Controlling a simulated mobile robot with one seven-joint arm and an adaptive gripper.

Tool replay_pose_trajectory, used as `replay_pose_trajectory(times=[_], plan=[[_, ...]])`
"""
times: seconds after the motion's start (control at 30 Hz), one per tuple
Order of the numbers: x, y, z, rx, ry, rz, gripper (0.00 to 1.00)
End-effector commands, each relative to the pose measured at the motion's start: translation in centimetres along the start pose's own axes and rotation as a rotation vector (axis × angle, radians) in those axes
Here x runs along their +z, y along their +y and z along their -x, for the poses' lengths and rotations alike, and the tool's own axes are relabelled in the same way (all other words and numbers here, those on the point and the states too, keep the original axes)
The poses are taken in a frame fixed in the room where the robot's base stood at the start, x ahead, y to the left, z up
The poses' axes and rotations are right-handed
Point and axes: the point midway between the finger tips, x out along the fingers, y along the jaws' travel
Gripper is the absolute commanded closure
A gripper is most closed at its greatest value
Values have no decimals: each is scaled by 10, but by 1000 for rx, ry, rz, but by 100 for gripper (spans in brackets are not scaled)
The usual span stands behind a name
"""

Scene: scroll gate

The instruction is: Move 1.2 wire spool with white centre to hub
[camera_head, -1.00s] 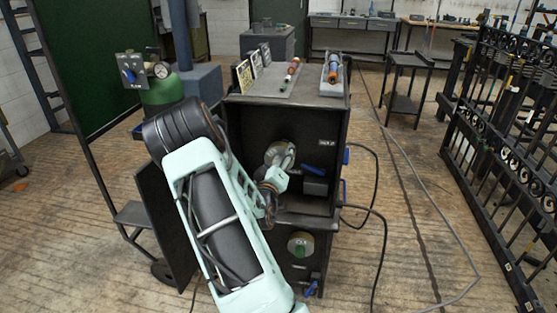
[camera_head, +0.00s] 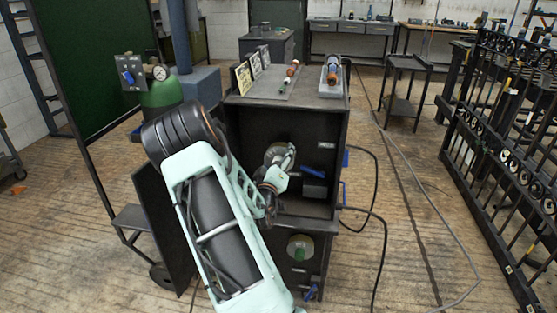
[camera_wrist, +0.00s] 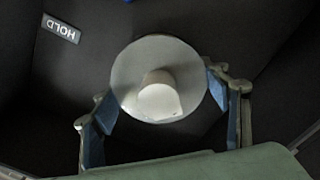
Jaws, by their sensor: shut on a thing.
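A pale round wire spool with a white centre (camera_wrist: 158,98) fills the middle of the wrist view. My gripper (camera_wrist: 160,98) is shut on its rim, with one blue-padded finger on each side. In the head view the spool (camera_head: 274,155) shows partly behind my gripper (camera_head: 281,168), in the open upper compartment of the dark cabinet (camera_head: 285,208). I cannot make out the hub; the spool or my arm may hide it. A HOLD label (camera_wrist: 61,28) shows upside down in the wrist view.
A blue lever (camera_head: 313,172) sits right of the gripper in the compartment. Below is another spool with a green centre (camera_head: 300,247). The cabinet door (camera_head: 166,235) stands open at left. A cable (camera_head: 380,240) lies on the floor at right.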

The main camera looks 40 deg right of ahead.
Motion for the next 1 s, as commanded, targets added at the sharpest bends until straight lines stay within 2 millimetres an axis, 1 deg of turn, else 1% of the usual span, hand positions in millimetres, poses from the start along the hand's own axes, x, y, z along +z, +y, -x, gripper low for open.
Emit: replay_pose_trajectory(times=[0.03, 0.47, 1.0], plan=[[-3, 3, -1, 7, 7, -2, 74], [-3, 3, -3, 7, 7, -2, 74], [-3, 3, -16, 7, 7, -1, 74]])
